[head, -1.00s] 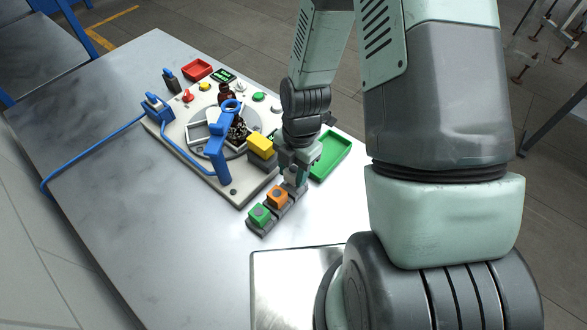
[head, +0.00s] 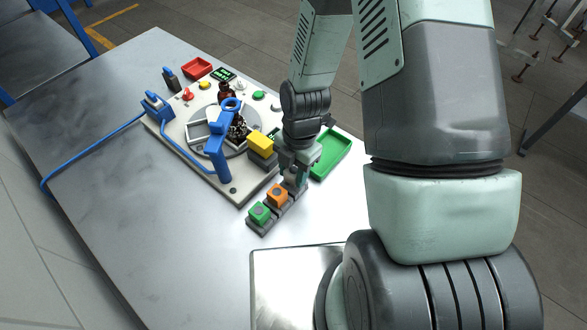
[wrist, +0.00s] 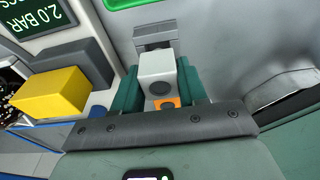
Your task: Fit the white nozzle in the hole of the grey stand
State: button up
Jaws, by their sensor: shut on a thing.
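My gripper (head: 292,181) is over the upper right end of the grey stand (head: 264,229) in the head view. In the wrist view, the teal fingers of my gripper (wrist: 158,88) are shut on the white nozzle (wrist: 157,66), a pale block with a dark round mark. A grey part (wrist: 153,36), likely of the stand, shows just beyond it. The hole is hidden under the nozzle and fingers, so I cannot tell whether the nozzle is in it. An orange block (head: 277,195) and a green block (head: 260,213) sit on the stand beside my gripper.
A yellow block (head: 261,142) stands on the machine's near corner, left of my gripper; it also shows in the wrist view (wrist: 50,96). A green tray (head: 331,157) lies to the right. The blue handle (head: 219,150) rises over the machine. The table's left part is clear.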

jog(key=shift+f, duration=0.9)
dwell(0.5)
jog(key=o, duration=1.5)
jog(key=shift+r, duration=3)
jog(key=shift+r, duration=0.1)
